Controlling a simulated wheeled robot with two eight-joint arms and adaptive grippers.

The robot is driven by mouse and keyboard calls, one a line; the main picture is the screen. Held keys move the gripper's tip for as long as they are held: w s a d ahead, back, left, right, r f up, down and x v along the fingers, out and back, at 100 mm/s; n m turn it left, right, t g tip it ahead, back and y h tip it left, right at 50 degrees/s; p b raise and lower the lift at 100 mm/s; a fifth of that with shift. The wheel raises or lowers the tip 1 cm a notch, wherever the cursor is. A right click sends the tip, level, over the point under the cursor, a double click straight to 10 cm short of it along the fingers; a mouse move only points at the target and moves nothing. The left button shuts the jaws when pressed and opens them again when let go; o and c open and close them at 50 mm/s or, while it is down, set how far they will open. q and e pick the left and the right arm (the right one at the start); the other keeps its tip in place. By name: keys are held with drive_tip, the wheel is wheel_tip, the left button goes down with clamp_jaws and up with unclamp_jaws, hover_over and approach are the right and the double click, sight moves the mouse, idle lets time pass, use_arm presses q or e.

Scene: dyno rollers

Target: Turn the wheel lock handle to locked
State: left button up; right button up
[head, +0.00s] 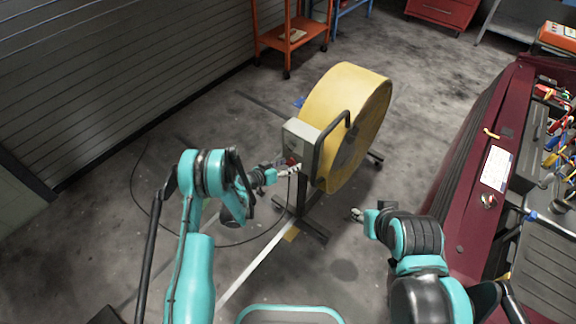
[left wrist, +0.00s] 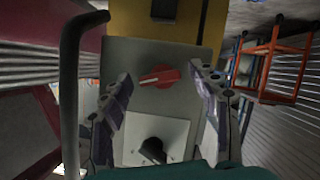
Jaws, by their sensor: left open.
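The red handle (left wrist: 159,76) sits on the face of a grey box (left wrist: 140,55) in the left wrist view, its white-marked end pointing left. In the head view the grey box (head: 300,137) is mounted beside a large yellow drum (head: 345,95) on a dark stand. My left gripper (head: 289,171) is at the box's near face. In the left wrist view its fingers (left wrist: 160,72) are open on either side of the red handle, with visible gaps. My right gripper (head: 357,214) is low, right of the stand; its finger opening is too small to tell.
A black bent guard bar (head: 328,140) stands beside the box. Below the red handle is a light plate with a black knob (left wrist: 152,149). A dark red car (head: 470,170) stands on the right. An orange cart (head: 290,35) is behind. A cable lies on the floor.

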sight(289, 148)
use_arm(q)
drive_tip(key=shift+r, duration=0.15)
wheel_tip(289, 148, up, 10)
drive_tip(key=shift+f, duration=0.1)
drive_tip(key=shift+f, duration=0.1)
